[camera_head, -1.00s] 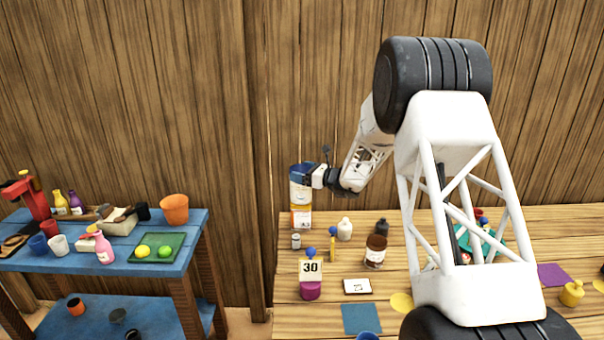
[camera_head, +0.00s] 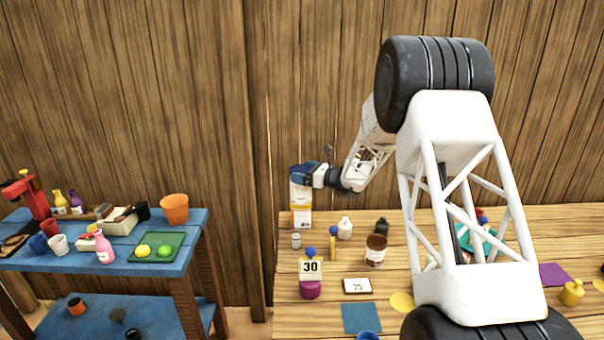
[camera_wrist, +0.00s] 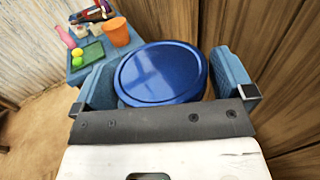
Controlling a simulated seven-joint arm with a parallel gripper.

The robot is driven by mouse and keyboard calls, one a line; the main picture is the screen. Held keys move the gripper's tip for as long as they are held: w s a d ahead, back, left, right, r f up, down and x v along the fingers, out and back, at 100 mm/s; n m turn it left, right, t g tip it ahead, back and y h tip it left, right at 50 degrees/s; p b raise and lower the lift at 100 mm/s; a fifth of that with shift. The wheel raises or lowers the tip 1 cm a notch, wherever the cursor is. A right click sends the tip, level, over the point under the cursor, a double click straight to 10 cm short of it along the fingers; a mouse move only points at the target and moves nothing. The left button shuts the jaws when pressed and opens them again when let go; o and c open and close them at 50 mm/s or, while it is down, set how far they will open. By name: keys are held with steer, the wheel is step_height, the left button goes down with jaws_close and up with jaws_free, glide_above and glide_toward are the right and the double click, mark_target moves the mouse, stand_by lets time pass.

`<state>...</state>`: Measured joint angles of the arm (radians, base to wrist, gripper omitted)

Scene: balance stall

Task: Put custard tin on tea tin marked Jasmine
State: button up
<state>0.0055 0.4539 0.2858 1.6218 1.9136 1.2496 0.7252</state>
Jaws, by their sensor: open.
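A tin with a round blue lid (camera_wrist: 162,72) sits between my gripper's two blue fingers (camera_wrist: 166,80) in the wrist view. In the head view my gripper (camera_head: 306,175) is open around the top of a stack at the back left of the wooden table. The stack's upper part (camera_head: 300,194) is white and yellow. A white and orange tin (camera_head: 301,218) is directly below it, upright on the table. The two look lined up and touching. The labels are too small to read, so I cannot confirm Jasmine. The fingers partly hide the upper tin.
In front of the stack stand a small jar (camera_head: 296,240), a white bottle (camera_head: 344,229), a brown jar (camera_head: 375,250) and a purple pot with a "30" card (camera_head: 311,267). A blue side table (camera_head: 190,245) is at left. The wooden wall is close behind.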

steer(key=v, duration=1.1)
steer(key=shift+d, duration=0.3)
steer(key=shift+s, duration=0.15)
steer(key=s+a+r+n+g+h, duration=0.15)
steer(key=s+r+n, duration=0.25)
steer(key=s, duration=0.6)
steer(key=s+a+r+n+g+h, duration=0.1)
steer(key=s+r+n+g+h, duration=0.2)
steer(key=s, duration=0.7)
steer(key=s+a+r+n+g+h, duration=0.1)
steer(key=s+a+r+n+g, duration=0.25)
steer(key=s, duration=0.55)
steer(key=s+d+n+h, duration=0.3)
steer(key=s+n, duration=0.1)
steer(key=s, duration=0.7)
steer(key=s+d+n+t+h, duration=0.1)
steer(key=s+d+n+h, duration=0.3)
steer(key=s, duration=0.7)
steer(key=s+d+n+t+h, duration=0.1)
steer(key=s+d+n+h, duration=0.2)
steer(key=s, duration=0.7)
steer(key=shift+s+d+n+h, duration=0.4)
steer(key=shift+d+n, duration=0.25)
steer(key=shift+n, duration=0.2)
